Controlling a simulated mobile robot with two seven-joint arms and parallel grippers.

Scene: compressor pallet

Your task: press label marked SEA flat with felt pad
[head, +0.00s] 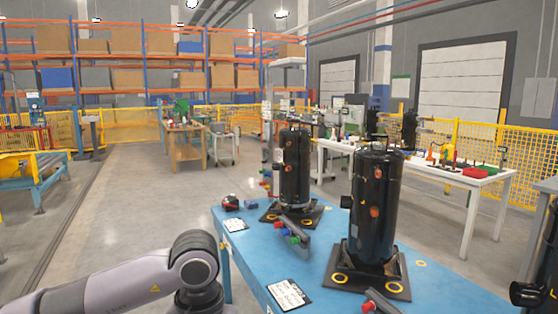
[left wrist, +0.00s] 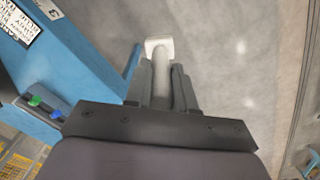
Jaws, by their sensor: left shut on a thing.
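In the left wrist view my left gripper (left wrist: 160,88) is shut on a grey handle with a pale, blocky felt pad (left wrist: 160,46) at its end. The pad is over grey floor, beside the blue table and apart from it. In the head view my left arm comes in from the left, but its gripper is not seen. A white card with dark print (head: 288,294) lies at the near edge of the blue table (head: 262,262); another white card (head: 235,225) lies farther back. I cannot read SEA on either. My right gripper is in neither view.
Two black compressors (head: 375,212) (head: 295,170) stand upright on dark base plates on the table. A red-and-black item (head: 231,202) is at the far left corner. Floor left of the table is clear.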

